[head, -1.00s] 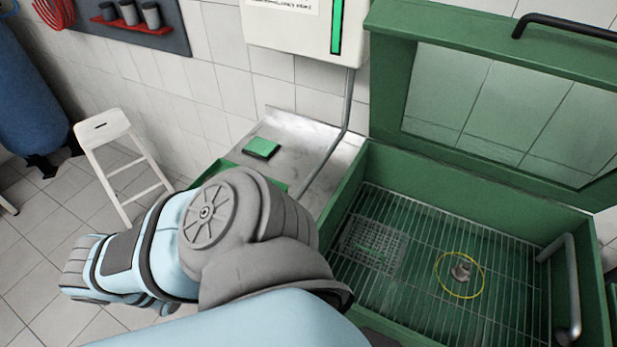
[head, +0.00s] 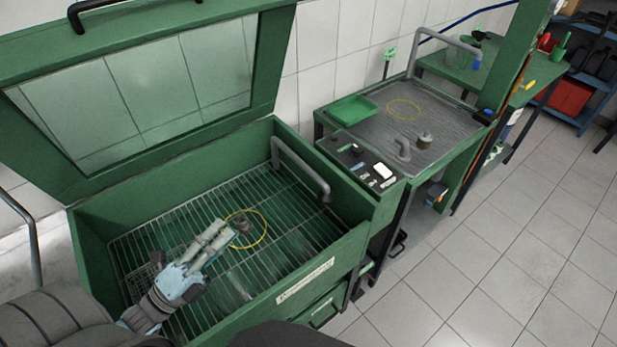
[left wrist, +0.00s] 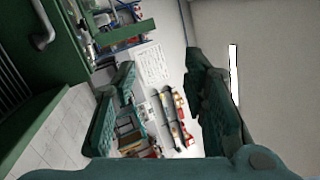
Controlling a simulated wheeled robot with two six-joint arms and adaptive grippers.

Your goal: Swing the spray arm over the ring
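A bent grey spray arm (head: 303,168) stands at the right inside wall of the open green washer. A yellow ring (head: 264,228) lies on the wire rack, with a small metal part (head: 240,223) inside it. The spray arm is apart from the ring, to its upper right. My left gripper (head: 226,236) is over the rack, its fingertips by the ring's left edge in the head view, and it is not on the spray arm. In the left wrist view its fingers (left wrist: 165,68) are apart with nothing between them. My right gripper is not in view.
The washer's front wall (head: 290,285) and raised lid (head: 140,85) border the rack (head: 295,235). To the right, a sink table (head: 455,125) has another pipe (head: 445,42), another yellow ring (head: 403,109) and a green tray (head: 353,109). The tiled floor at right is clear.

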